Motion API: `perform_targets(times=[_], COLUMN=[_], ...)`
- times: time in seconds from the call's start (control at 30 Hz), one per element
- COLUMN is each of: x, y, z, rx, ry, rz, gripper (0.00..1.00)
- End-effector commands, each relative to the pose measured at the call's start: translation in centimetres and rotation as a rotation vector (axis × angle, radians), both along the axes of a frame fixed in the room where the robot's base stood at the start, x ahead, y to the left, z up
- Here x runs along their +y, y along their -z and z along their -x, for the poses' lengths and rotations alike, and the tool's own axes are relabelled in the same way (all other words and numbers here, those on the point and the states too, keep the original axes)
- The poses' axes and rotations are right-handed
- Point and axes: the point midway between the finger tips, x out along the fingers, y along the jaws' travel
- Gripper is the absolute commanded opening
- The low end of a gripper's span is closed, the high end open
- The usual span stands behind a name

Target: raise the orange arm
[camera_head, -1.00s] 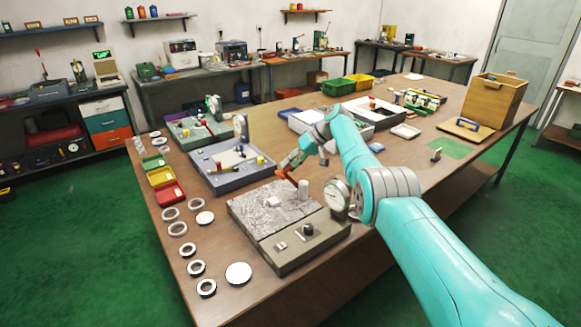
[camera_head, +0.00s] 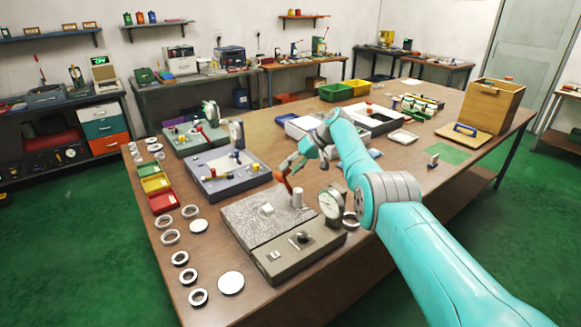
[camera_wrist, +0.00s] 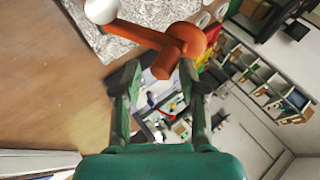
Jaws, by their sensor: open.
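The orange arm (camera_wrist: 140,36) crosses the top of the wrist view. It runs from a pale round knob (camera_wrist: 101,9) to a thicker orange end with a short stub. In the head view the orange arm (camera_head: 287,182) is small, above the speckled plate of a grey device, close to a pale upright cylinder (camera_head: 297,199). My gripper (camera_wrist: 166,82) is open, with one finger on each side of the stub. I cannot tell whether either finger touches it. In the head view my gripper (camera_head: 290,164) is partly hidden by my own wrist.
A dial gauge (camera_head: 331,203) stands on the device's right side, close to my arm. Several rings (camera_head: 170,237) lie along the table's left edge. Coloured bins (camera_head: 155,184) and a blue-grey fixture (camera_head: 222,182) are left of my gripper.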

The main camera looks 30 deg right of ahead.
Motion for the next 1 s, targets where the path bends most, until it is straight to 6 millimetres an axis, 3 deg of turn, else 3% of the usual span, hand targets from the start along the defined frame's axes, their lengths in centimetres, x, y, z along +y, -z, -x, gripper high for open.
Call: perform_targets(times=[0.03, 0.67, 0.87, 1.0], x=[-0.2, -0.1, -1.4, -3.0], y=[1.3, 0.8, -1.0, -3.2], z=[0.5, 0.4, 1.2, 2.2], rx=[0.017, 0.015, 0.011, 0.009], ry=[0.005, -0.001, 0.000, 0.002], rz=[-0.001, -0.002, -0.001, 0.000], gripper=[0.47, 0.47, 0.47, 0.47])
